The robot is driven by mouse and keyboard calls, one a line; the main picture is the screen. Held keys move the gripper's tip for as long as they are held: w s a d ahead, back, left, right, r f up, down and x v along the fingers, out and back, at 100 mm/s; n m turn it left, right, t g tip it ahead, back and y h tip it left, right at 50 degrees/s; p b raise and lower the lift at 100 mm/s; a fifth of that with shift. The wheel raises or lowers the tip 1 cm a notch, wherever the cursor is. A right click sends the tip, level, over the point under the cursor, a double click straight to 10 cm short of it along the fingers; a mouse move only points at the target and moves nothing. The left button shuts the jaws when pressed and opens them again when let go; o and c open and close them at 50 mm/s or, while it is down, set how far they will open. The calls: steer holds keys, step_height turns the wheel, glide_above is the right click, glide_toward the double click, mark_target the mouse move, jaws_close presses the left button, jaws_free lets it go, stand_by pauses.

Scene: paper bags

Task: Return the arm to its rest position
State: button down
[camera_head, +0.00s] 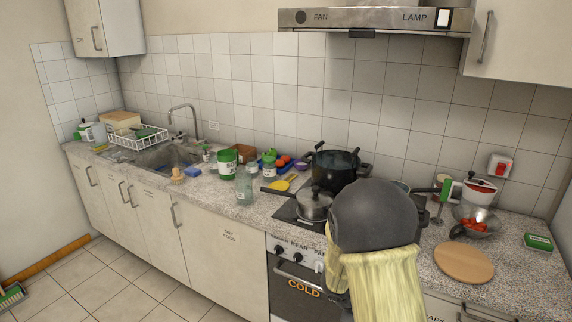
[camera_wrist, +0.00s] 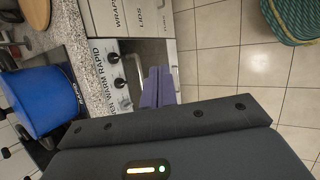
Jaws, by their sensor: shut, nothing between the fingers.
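My gripper (camera_wrist: 157,87) shows in the wrist view as two purple fingers close together, shut and empty. It is in front of the cooker's knob panel (camera_wrist: 118,72), with tiled floor to its right. In the head view my arm, a dark rounded link with a pale yellow section below it, stands before the cooker and counter. It hides part of the hob and oven front, and I cannot make out the fingers there.
A dark pot (camera_head: 329,168) and a lidded saucepan (camera_head: 315,208) stand on the hob. A round wooden board (camera_head: 464,263) and a metal bowl (camera_head: 484,228) are on the right counter. A green woven basket (camera_wrist: 290,22) stands on the floor. Floor (camera_wrist: 222,60) near the gripper is clear.

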steer(key=s+a+r+m+y, duration=0.2)
steer(key=s+r+m+y, duration=0.1)
steer(key=s+m, duration=0.3)
steer(key=s+a+r+m+y, duration=0.2)
steer(key=s+a+r+m, duration=0.1)
steer(key=s+r+m, duration=0.3)
steer(key=shift+s+a+y, duration=0.3)
steer(key=shift+s+y, duration=0.1)
steer(key=shift+s, duration=0.75)
steer(key=shift+r, duration=0.1)
